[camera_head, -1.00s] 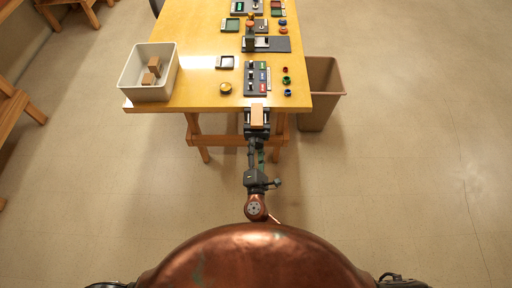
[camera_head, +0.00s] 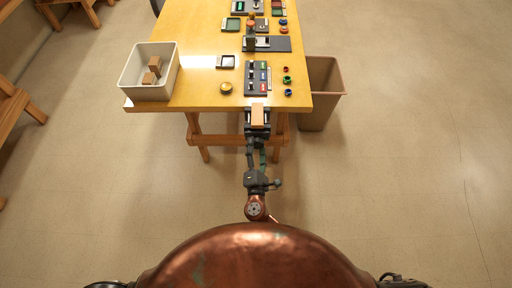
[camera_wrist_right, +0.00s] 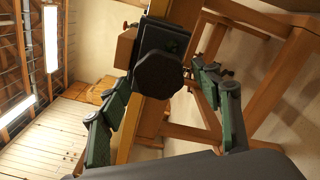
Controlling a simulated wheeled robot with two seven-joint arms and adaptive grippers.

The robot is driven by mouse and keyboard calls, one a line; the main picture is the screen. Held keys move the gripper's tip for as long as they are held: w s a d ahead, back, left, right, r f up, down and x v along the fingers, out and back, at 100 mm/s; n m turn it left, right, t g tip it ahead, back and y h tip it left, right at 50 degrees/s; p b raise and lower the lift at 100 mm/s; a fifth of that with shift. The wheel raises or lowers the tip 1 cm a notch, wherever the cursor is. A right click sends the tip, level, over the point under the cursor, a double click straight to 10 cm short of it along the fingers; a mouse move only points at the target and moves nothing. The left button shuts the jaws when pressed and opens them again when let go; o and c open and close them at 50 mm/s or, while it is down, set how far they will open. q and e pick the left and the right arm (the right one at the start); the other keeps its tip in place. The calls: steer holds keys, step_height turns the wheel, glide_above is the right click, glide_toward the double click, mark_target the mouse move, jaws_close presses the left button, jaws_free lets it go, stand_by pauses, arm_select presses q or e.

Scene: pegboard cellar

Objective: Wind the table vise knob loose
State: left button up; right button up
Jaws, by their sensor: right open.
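The table vise (camera_head: 246,122) is mounted at the table's front edge, with a light wooden block (camera_head: 257,116) at its top. In the right wrist view the vise's dark, many-sided knob (camera_wrist_right: 159,75) faces the camera, and the block (camera_wrist_right: 125,48) shows beside the vise body. My right gripper (camera_head: 257,148) is in front of the vise. Its green-padded fingers (camera_wrist_right: 160,88) are open, one on each side of the knob, with visible gaps to it. My left gripper is not in view.
The yellow table (camera_head: 200,85) carries a white bin (camera_head: 133,95) with wooden blocks, a yellow button (camera_head: 226,87), a switch panel (camera_head: 249,92) and several small coloured rings. A brown waste bin (camera_head: 325,75) stands right of the table. The floor in front is clear.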

steer(key=s, duration=1.1)
steer(key=shift+s, duration=0.3)
steer(key=d+f+m+g+h, duration=0.1)
steer(key=d+f+g, duration=0.25)
steer(key=f, duration=0.55)
steer(key=d+f+m+g, duration=0.2)
steer(key=d+f, duration=0.3)
steer(key=f, duration=0.5)
steer(key=s+d+f+m+g, duration=0.25)
steer(key=s+d+f, duration=0.25)
steer(key=f, duration=0.4)
steer(key=s+d+f+m+g, duration=0.2)
steer(key=s+d+f+g, duration=0.15)
steer(key=d+f, duration=0.45)
steer(key=s+d+f+m+g+p, duration=0.15)
steer(key=s+d+f+m, duration=0.25)
steer(key=s+f, duration=0.4)
steer(key=s+d+f+m+g, duration=0.25)
steer(key=s+f, duration=0.45)
steer(key=s, duration=0.4)
steer(key=s+d+f+m, duration=0.1)
steer(key=s+d+m, duration=0.1)
steer(key=s, duration=0.4)
steer(key=s+d+f+m+g, duration=0.1)
steer(key=s+d+m, duration=0.1)
steer(key=s+m, duration=0.2)
steer(key=s+d+f+m+g, duration=0.1)
steer(key=s+d+f+m, duration=0.1)
steer(key=s, duration=0.8)
steer(key=shift+m+y, duration=0.4)
